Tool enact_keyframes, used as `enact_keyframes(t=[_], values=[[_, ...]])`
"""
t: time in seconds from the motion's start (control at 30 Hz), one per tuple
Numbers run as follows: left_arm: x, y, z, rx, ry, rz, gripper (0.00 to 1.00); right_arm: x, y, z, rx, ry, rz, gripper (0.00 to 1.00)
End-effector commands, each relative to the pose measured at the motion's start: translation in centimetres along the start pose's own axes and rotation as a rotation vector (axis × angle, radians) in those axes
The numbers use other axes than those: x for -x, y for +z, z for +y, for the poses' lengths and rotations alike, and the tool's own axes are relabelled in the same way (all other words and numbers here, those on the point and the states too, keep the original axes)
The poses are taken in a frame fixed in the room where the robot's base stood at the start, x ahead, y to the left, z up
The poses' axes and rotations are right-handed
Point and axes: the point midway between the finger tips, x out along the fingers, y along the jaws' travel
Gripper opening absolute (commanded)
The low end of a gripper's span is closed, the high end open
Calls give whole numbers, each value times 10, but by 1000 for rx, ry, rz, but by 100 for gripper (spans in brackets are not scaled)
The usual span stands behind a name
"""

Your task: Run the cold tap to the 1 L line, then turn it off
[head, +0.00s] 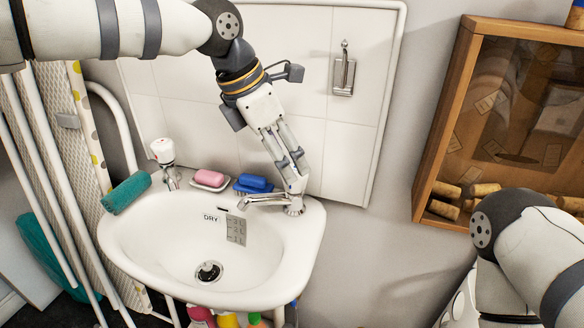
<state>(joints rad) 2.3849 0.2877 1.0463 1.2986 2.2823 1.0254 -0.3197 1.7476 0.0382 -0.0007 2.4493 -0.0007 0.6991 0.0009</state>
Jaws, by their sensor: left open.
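The white basin (130,240) has two taps at its back edge. The left tap (163,152) has a white head with a reddish mark. The right tap's chrome spout (262,200) points left over the bowl. My left gripper (296,186) is open, pointing down, with its fingers at the top of the right tap. No water stream shows under either spout. A grey marked panel (236,230) and the word DRY show on the basin's back wall. My right gripper is out of view.
A pink soap (210,178) and a blue brush (253,183) sit between the taps. A teal rolled cloth (127,192) lies on the left rim. The drain (208,271) looks open. A wooden cabinet (440,130) stands right, and bottles (228,319) stand below.

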Motion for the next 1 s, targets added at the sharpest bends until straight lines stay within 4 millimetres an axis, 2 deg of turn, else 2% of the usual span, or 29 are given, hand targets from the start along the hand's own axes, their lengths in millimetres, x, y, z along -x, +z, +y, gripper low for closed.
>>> enact_keyframes(t=[0.03, 0.1, 0.2, 0.53, 0.57, 0.77, 1.0], values=[[-13, -1, 0, 0, -2, 3, 61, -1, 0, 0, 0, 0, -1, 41], [-26, -1, 0, 0, -1, 2, 61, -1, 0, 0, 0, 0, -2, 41], [-40, 0, 0, -1, 0, 2, 61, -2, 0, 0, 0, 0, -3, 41], [-47, 0, 0, 0, 2, 0, 61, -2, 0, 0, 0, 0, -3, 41], [-47, 0, 0, 0, 2, 0, 59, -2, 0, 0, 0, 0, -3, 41], [-47, 0, 0, 0, 2, 0, 13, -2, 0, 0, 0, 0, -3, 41], [-46, 0, 0, 6, 5, 0, 12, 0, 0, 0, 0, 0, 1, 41]])
